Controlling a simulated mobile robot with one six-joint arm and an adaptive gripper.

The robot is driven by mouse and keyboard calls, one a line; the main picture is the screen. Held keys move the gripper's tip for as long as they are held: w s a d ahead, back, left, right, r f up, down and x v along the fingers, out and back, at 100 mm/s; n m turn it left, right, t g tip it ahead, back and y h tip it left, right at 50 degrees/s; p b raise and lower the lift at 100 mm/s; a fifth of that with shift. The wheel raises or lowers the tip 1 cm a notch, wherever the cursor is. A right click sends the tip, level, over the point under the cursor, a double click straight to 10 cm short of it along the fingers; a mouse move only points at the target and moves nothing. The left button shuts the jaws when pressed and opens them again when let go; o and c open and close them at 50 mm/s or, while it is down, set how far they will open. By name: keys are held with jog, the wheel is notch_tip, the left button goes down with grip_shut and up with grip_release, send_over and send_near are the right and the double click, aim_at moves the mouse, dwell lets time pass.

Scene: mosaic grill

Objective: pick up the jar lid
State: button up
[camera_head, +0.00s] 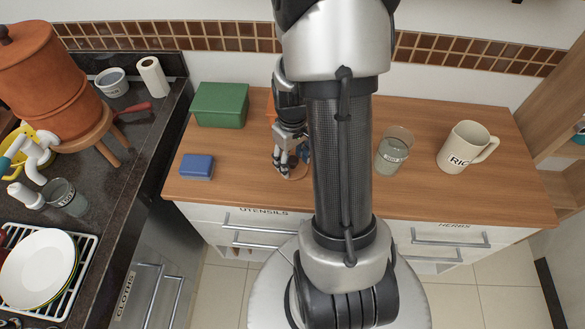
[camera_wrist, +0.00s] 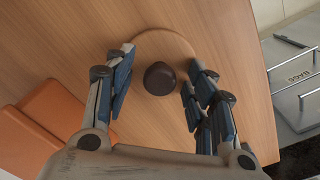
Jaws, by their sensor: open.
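The jar lid is a flat, round, wood-coloured disc (camera_wrist: 172,42) with a dark round knob (camera_wrist: 160,78) on top. It lies on the wooden counter. In the wrist view the knob sits between the two fingers of my open gripper (camera_wrist: 158,88), with a finger on each side and gaps to both. In the head view the lid (camera_head: 293,172) shows as a pale disc under my gripper (camera_head: 288,165), partly hidden by the fingers.
An orange block (camera_wrist: 40,125) lies left of my gripper in the wrist view. On the counter stand a green box (camera_head: 220,105), a blue box (camera_head: 197,167), a glass jar (camera_head: 391,155) and a white mug (camera_head: 463,147). The counter between mug and front edge is clear.

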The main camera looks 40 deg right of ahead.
aim_at(292, 159)
jog(key=shift+c, duration=0.4)
jog(key=c, duration=1)
notch_tip(292, 159, up, 20)
jog(key=p, duration=0.7)
